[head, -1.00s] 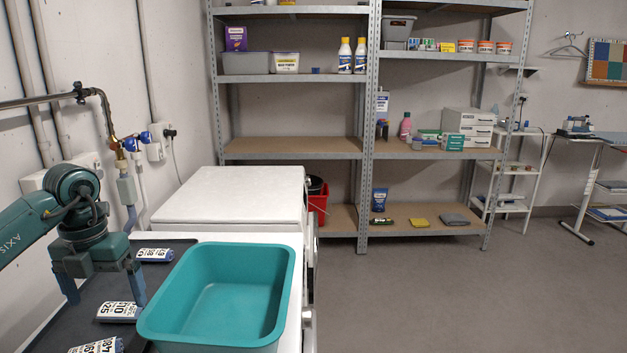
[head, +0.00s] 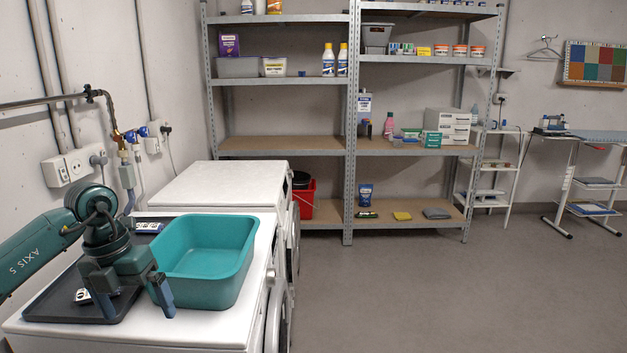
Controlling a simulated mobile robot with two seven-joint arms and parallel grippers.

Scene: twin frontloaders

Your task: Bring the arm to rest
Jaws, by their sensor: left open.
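My left arm comes in from the left in the head view. Its gripper (head: 137,303) points down, open and empty, with its two blue-grey fingers apart. It hangs above the dark tray (head: 55,297), at the front left of the teal basin (head: 205,262). One finger overlaps the basin's near left corner in the picture; I cannot tell if they touch. The basin is empty and stands on the nearer white machine (head: 190,330). A labelled item (head: 82,295) lies on the tray, and another (head: 148,227) lies at its far end. My right gripper is not in view.
A second white machine (head: 215,185) stands behind the first. A red bucket (head: 303,200) sits beyond it by the metal shelves (head: 350,125). Pipes and a blue-handled tap (head: 140,132) run along the left wall. The floor (head: 430,290) on the right is clear.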

